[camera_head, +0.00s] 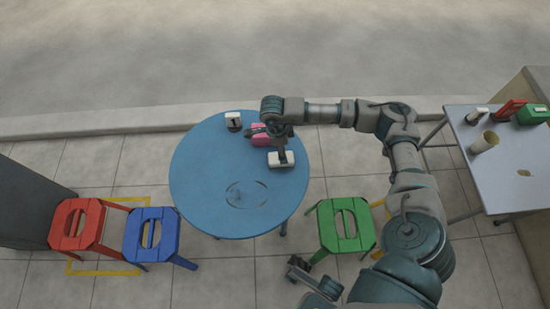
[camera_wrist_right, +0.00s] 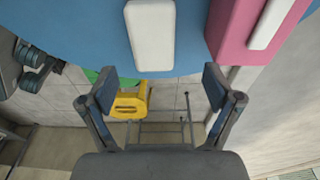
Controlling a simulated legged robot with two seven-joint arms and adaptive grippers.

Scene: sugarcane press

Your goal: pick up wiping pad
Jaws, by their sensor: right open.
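A white rounded block, which looks like the wiping pad (camera_head: 288,163), lies on the blue round table (camera_head: 205,185) near its right edge. In the wrist view the pad (camera_wrist_right: 151,35) is ahead of my right gripper (camera_wrist_right: 153,84), roughly between the lines of its two fingers. The fingers are spread with nothing between them. In the head view my right gripper (camera_head: 279,150) reaches down over the pad and hides part of its top. I cannot tell whether it touches the pad.
A pink box (camera_head: 260,140) stands close behind the pad; it also shows in the wrist view (camera_wrist_right: 232,30). A small white-and-black item (camera_head: 233,121) is farther back. The table's front is clear. Red (camera_head: 77,224), blue (camera_head: 152,234) and green (camera_head: 345,226) stools stand around it.

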